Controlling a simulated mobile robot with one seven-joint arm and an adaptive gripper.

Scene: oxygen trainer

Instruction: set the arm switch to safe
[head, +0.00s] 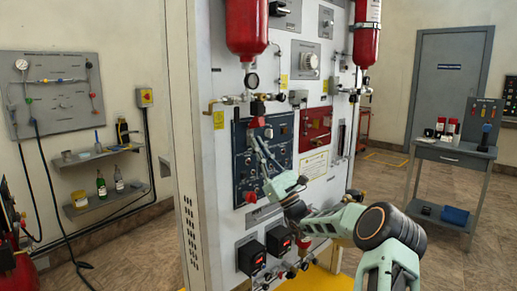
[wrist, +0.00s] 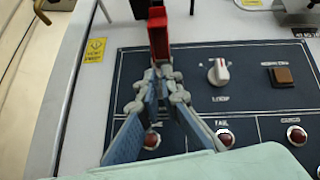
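A dark blue control panel (head: 278,160) is on the front of the white cabinet. At its upper left a red piece like a switch cover (head: 257,122) sticks out; it also shows in the wrist view (wrist: 158,35). My gripper (head: 256,140) is in front of the panel's upper left, close to this red piece. In the wrist view my gripper (wrist: 156,75) has its fingertips drawn together just below the red piece. Whether they touch it is unclear. The arm switch's lever is not distinguishable; the fingers and red piece cover that spot.
Right of my fingers are a white rotary knob (wrist: 218,72) and a brown square button (wrist: 281,76). Red lamps (wrist: 225,139) line the panel below. Pipes and valves (head: 258,106) project just above the panel. A red panel (head: 315,127) is to its right.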

